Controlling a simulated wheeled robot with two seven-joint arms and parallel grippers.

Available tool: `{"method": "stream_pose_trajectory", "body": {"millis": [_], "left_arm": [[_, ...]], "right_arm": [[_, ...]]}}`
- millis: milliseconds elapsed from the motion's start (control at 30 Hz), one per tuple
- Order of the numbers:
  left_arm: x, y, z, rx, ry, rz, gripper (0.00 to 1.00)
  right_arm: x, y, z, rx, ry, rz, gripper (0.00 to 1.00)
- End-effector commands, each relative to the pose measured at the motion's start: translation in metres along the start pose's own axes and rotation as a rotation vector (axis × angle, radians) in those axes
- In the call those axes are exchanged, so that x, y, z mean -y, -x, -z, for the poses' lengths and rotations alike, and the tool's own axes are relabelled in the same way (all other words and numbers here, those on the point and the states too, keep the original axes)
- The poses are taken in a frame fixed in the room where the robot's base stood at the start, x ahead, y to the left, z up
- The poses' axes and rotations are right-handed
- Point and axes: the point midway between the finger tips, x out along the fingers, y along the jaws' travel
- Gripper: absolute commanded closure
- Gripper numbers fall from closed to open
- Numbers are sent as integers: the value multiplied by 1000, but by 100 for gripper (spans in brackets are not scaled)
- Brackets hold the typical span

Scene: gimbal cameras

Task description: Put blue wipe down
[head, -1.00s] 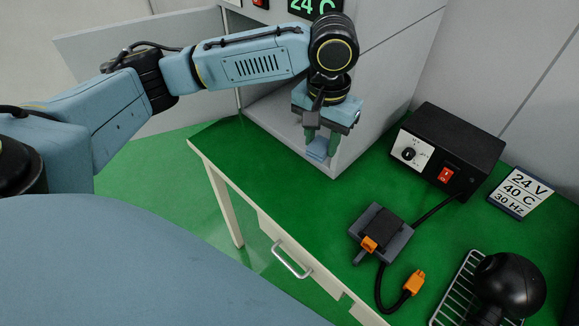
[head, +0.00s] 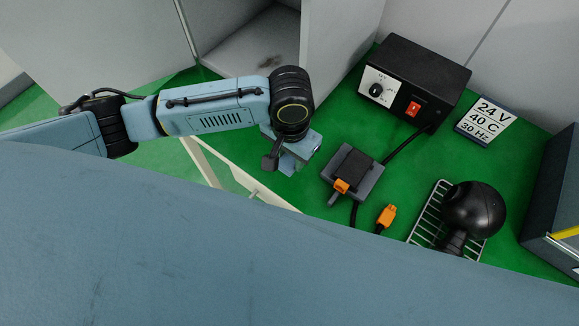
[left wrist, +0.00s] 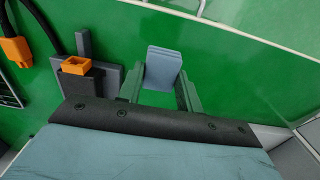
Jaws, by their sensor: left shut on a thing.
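The blue wipe (left wrist: 164,62) shows in the left wrist view as a small folded blue-grey stack between the two green fingers. My left gripper (left wrist: 160,80) is shut on it and holds it over the green tabletop. In the head view my left gripper (head: 288,163) is above the table's front edge, left of the grey block with the orange connector. The wrist hides most of the fingers there, and I cannot clearly make out the wipe. My right gripper is in neither view.
The grey block (head: 365,180) has a cable to a black power box (head: 414,85). Near it are a loose orange plug (head: 386,216), a sign (head: 486,121) and a wire rack (head: 422,229) with a black round-headed tool (head: 472,210). A grey cabinet (head: 240,52) stands behind.

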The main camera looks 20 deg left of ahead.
Motion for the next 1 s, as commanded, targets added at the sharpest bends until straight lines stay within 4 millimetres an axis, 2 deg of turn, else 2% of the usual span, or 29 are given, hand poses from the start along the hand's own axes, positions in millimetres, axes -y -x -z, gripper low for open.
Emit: {"method": "stream_pose_trajectory", "body": {"millis": [33,133,267,433,800,833,1000], "left_arm": [[0,-8,0,0,1,1,86],[0,-16,0,0,1,1,86],[0,-27,0,1,1,0,86],[1,-51,0,1,1,2,86],[1,-55,0,0,1,0,86],[1,-55,0,0,1,1,63],[1,-55,0,-1,1,1,43]], "right_arm": [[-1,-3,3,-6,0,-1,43],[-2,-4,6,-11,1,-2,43],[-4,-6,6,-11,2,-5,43],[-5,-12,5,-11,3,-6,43],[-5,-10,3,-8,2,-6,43],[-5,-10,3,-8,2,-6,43],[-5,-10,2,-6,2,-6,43]]}}
